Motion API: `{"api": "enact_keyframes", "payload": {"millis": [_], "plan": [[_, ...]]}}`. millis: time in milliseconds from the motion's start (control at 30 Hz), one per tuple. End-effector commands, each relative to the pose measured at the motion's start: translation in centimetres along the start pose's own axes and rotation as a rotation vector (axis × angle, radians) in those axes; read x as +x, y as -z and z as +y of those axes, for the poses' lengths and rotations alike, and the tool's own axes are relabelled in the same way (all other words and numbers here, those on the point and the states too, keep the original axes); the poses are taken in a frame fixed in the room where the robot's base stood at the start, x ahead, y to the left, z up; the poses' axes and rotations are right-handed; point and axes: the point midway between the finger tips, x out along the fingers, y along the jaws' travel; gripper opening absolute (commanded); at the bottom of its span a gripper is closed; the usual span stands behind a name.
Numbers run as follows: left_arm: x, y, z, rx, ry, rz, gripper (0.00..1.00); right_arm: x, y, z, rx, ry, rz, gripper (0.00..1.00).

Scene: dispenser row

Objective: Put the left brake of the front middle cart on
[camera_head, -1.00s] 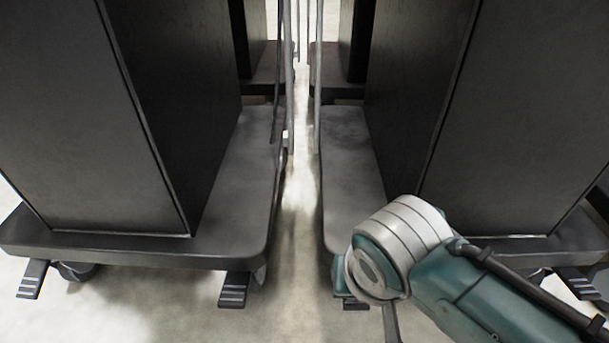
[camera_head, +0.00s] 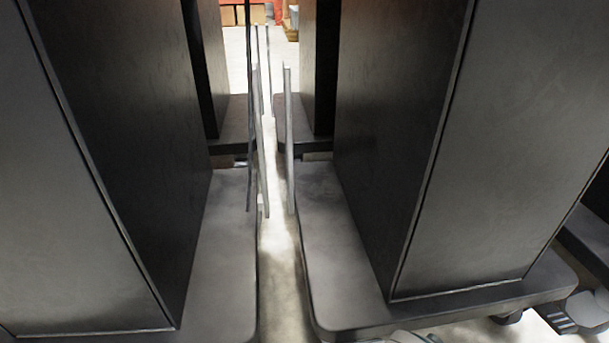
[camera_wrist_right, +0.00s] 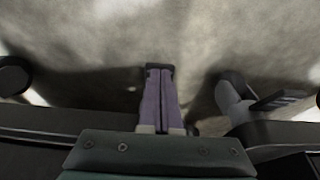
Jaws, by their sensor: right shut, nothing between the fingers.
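The front middle cart, the one right of the gap, shows a dark base deck (camera_head: 335,250) and a tall dark box (camera_head: 470,170) in the head view. Its left brake is below the frame there. A brake pedal (camera_head: 557,318) shows at its right front corner. In the right wrist view, my right gripper (camera_wrist_right: 158,70) is shut and empty, its purple fingers reaching out over the floor. A caster with a pedal (camera_wrist_right: 275,101) stands right of the fingers, apart from them; I cannot tell which brake it is. My left gripper is not in view.
Another dark cart (camera_head: 222,240) stands left of the narrow floor gap (camera_head: 279,265). Thin upright handle bars (camera_head: 289,140) stand along the gap. More carts stand behind, and one at the right edge. A dark wheel (camera_wrist_right: 14,76) lies left of the fingers in the wrist view.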

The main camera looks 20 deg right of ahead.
Motion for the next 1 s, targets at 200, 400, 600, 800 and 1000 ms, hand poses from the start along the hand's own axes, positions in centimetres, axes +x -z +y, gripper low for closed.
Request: {"api": "enact_keyframes", "payload": {"millis": [200,400,600,800,1000], "plan": [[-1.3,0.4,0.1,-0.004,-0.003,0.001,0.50,-1.2,0.4,0.0,0.000,0.000,0.001,0.00],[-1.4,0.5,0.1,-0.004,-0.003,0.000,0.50,-1.3,0.5,0.0,-0.001,0.000,0.001,0.00],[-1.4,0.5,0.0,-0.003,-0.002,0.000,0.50,-1.2,0.4,0.0,0.000,0.000,0.000,0.00],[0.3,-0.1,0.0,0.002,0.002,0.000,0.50,0.3,-0.1,0.0,0.000,0.000,0.000,0.00],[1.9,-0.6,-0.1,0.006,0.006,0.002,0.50,-0.2,2.4,-0.7,-0.001,0.003,0.007,0.00]]}}
